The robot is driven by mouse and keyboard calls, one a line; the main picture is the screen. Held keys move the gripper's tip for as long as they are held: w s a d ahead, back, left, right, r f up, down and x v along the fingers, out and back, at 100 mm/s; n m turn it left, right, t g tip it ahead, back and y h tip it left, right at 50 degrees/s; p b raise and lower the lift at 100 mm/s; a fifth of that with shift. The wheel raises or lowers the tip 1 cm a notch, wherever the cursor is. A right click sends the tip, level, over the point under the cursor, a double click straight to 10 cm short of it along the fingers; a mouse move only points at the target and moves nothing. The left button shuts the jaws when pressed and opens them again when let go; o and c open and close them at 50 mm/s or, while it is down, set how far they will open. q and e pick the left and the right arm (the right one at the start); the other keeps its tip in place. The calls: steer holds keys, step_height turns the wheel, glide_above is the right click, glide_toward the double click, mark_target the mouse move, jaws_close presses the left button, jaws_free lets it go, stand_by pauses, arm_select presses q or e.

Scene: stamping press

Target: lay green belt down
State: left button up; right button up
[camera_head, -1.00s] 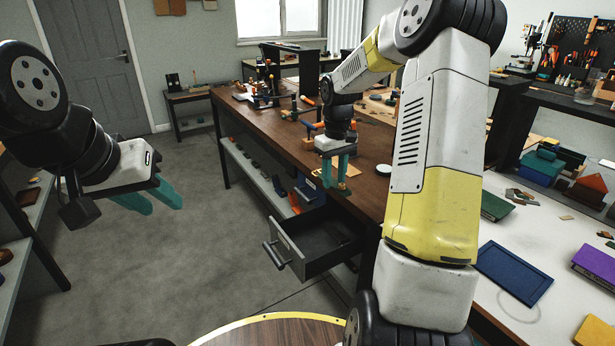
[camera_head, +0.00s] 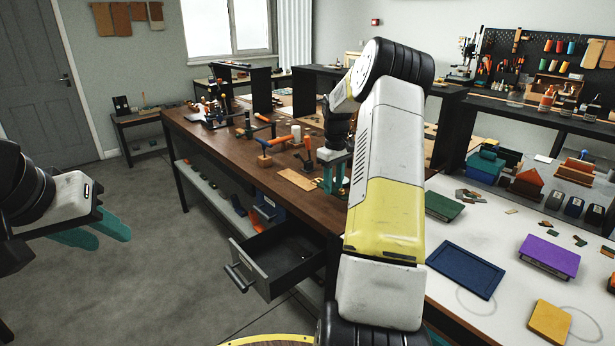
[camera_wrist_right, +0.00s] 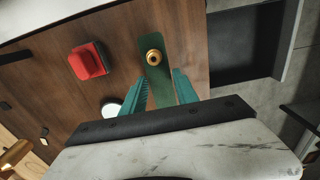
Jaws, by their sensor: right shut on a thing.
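The green belt (camera_wrist_right: 152,42) is a flat dark green strip with a round brass fitting (camera_wrist_right: 155,58) in the right wrist view. My right gripper (camera_wrist_right: 161,76) is shut on the belt, which runs between its teal fingers above the brown workbench (camera_wrist_right: 183,32). In the head view, my right gripper (camera_head: 334,184) is over the bench's near right edge, and I cannot make out the belt there. My left gripper (camera_head: 100,232) is open and empty over the floor at the left.
An open dark drawer (camera_head: 285,258) sticks out below the bench edge. A red block (camera_wrist_right: 88,61) and a white disc (camera_wrist_right: 111,109) are on the bench near my right gripper. A white table (camera_head: 400,290) with a blue tray (camera_head: 465,269) stands at right.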

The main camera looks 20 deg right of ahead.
steer(key=shift+f, duration=0.65)
steer(key=shift+f, duration=0.45)
steer(key=shift+f, duration=1.55)
steer(key=o, duration=1.2)
steer(key=shift+r, duration=0.1)
step_height(320, 180, up, 8)
steer(key=shift+f, duration=0.2)
steer(key=shift+r, duration=0.1)
